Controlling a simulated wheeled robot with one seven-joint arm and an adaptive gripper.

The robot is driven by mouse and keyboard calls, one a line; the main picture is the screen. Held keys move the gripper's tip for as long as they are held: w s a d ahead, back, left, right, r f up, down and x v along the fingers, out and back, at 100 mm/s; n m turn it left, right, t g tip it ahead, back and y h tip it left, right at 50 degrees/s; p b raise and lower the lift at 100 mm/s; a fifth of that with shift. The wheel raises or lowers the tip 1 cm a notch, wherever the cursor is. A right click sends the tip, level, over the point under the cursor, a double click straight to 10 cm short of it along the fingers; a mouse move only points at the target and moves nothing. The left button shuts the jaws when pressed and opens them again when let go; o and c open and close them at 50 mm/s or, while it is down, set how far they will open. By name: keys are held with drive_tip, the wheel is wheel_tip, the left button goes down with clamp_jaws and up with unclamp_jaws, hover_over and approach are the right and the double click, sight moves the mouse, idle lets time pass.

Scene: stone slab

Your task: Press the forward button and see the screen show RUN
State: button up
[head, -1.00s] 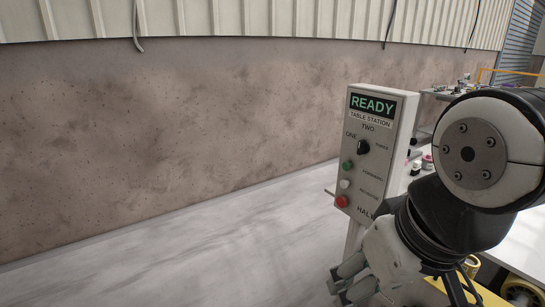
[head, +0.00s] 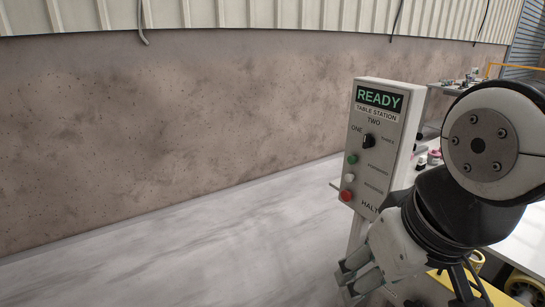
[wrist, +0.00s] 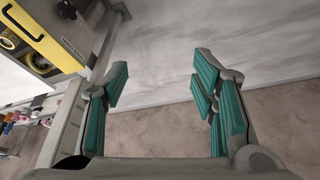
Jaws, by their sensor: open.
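The control box (head: 386,145) stands upright on a post in the head view. Its screen (head: 379,100) reads READY in green letters. Below are a black selector knob (head: 368,140) marked ONE, TWO and THREE, a green button (head: 352,159), a white button (head: 349,177) and a red button (head: 346,196) by HALT. The small labels beside the green and white buttons are blurred. My gripper (head: 346,284) is below the box, near its post, apart from the buttons. In the wrist view my gripper (wrist: 159,75) is open and empty, its teal pads wide apart.
A brown stained wall (head: 180,130) runs behind a pale floor (head: 200,250). A table with small items is behind the box at right. A yellow-fronted unit (wrist: 45,35) shows at upper left in the wrist view. The floor left of the box is clear.

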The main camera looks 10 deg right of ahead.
clamp_jaws()
idle(1.1)
